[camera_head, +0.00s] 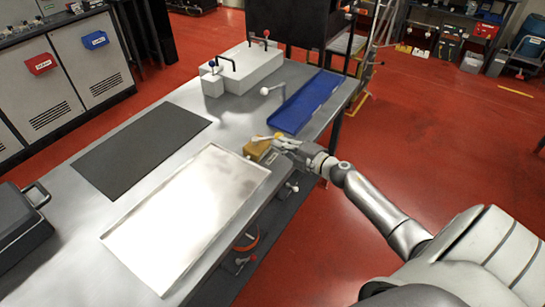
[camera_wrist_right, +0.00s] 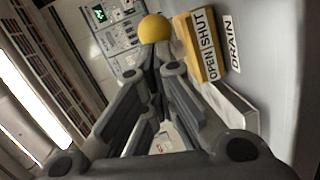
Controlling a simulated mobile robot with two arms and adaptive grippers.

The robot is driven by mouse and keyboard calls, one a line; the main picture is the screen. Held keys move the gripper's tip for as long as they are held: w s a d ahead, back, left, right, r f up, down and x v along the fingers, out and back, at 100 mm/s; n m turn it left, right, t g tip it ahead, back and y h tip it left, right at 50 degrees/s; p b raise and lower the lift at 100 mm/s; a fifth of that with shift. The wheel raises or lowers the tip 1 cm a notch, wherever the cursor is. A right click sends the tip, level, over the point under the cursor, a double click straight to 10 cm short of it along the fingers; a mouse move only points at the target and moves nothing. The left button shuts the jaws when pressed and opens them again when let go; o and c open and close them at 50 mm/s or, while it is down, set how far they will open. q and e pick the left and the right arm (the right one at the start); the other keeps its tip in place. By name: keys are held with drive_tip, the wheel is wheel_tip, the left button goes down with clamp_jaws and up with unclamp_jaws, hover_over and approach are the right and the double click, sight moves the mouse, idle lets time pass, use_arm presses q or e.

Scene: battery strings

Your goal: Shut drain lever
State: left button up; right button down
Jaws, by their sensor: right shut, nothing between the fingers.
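The drain valve block (camera_head: 257,150) is yellow and sits at the right edge of the steel bench, beside the shallow tray. In the right wrist view, the yellow block (camera_wrist_right: 194,48) carries a label reading OPEN and SHUT, with a DRAIN label next to it. A yellow ball knob (camera_wrist_right: 154,28) shows just beyond my right fingertips; its lever arm is hidden, and I cannot tell whether the fingers touch it. My right gripper (camera_wrist_right: 152,62) is shut and empty. In the head view, my right gripper (camera_head: 274,142) is over the block. My left gripper is out of view.
The shallow metal tray (camera_head: 190,215) and a dark mat (camera_head: 142,147) lie on the bench. A blue tray (camera_head: 306,102) and white boxes with levers (camera_head: 252,68) stand farther back. A black case (camera_head: 20,228) is at the left. Red floor is open at the right.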

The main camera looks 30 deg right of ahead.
drive_tip(key=shift+w+d+f+n+y, duration=0.1)
drive_tip(key=shift+d+n+y, duration=0.15)
drive_tip(key=shift+n+y, duration=0.05)
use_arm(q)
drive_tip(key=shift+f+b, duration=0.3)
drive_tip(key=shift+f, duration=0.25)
use_arm(e)
drive_tip(key=shift+w+d, duration=0.2)
drive_tip(key=shift+d, duration=0.2)
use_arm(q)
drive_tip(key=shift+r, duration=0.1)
